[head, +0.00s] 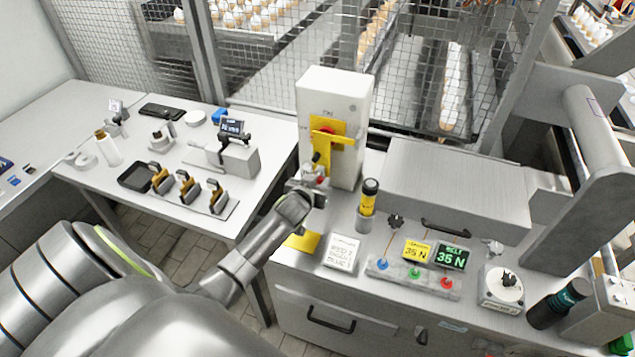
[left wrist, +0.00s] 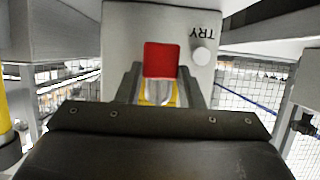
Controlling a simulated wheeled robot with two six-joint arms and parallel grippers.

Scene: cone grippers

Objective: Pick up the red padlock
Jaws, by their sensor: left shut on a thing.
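The red padlock (left wrist: 161,60) sits between the fingers of my left gripper (left wrist: 160,85) in the left wrist view. A pale, shackle-like shape with yellow at its sides shows just below its red body. In the head view my left gripper (head: 313,178) is shut on the padlock (head: 321,180), mostly hidden there, in front of the lower part of a white switch box (head: 350,95). The box bears a yellow plate (head: 345,140) with a red part. I cannot tell whether the shackle still passes through anything. My right gripper is not in view.
A yellow-and-black cylinder (head: 368,197) stands close to the right of the box. A white card (head: 342,252) and a button strip (head: 412,277) lie in front. Wire mesh fencing (head: 290,60) stands behind. A side table (head: 160,205) at left holds several tools.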

